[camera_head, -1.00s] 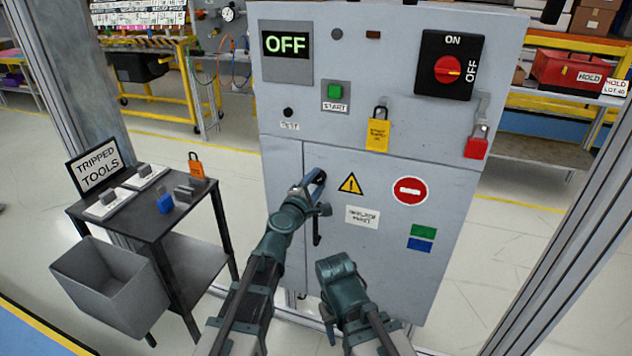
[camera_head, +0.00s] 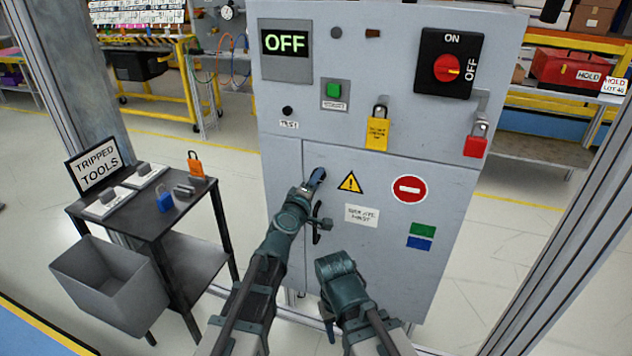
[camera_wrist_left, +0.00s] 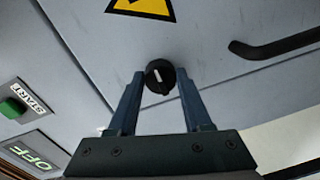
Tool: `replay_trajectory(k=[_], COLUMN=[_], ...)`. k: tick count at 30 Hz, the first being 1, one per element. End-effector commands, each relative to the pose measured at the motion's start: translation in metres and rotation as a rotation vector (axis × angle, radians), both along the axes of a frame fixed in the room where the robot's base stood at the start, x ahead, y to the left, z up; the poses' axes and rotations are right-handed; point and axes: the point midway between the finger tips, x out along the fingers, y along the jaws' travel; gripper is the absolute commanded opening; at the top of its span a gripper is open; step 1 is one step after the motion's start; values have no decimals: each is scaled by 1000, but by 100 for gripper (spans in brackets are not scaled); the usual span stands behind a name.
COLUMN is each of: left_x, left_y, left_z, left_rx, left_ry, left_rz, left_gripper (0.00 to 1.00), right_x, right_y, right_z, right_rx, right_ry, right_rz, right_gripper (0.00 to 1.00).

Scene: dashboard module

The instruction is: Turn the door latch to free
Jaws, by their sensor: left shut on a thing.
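The door latch (camera_wrist_left: 160,77) is a round black knob with a white line mark on the grey cabinet door. In the left wrist view it sits between the two fingertips of my left gripper (camera_wrist_left: 160,80), which is shut on it. In the head view my left gripper (camera_head: 313,184) reaches the door's upper left, and its fingers and wrist hide the latch. The white mark stands close to upright, slightly tilted, in the wrist view. My right arm ends low in front of the door; its fingers are not clearly visible.
A black door handle (camera_head: 317,226) is just below the left gripper. The rotary switch (camera_head: 447,68), yellow padlock tag (camera_head: 377,134) and red padlock (camera_head: 475,146) are on the cabinet. A dark table (camera_head: 150,222) with tools stands at the left, beside a grey bin (camera_head: 110,285).

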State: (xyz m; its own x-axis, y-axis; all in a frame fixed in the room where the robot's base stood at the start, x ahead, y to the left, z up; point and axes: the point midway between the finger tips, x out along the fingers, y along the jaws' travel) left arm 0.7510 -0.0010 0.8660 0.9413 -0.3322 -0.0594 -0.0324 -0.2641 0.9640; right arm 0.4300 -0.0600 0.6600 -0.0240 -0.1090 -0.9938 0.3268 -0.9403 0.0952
Motion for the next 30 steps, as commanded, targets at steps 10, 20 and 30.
replay_trajectory(k=[10,20,30], left_x=[0,0,-1], left_y=[-1,-1,0], left_z=[0,0,0], left_rx=[17,15,13], left_ry=[-5,-5,-5], left_rz=[-3,-2,-1], left_gripper=[0,79,79], right_x=[0,0,0], right_y=[0,0,0], right_z=[0,0,0], right_rx=[0,0,0], right_ry=[0,0,0], right_rz=[0,0,0], right_gripper=[50,50,50])
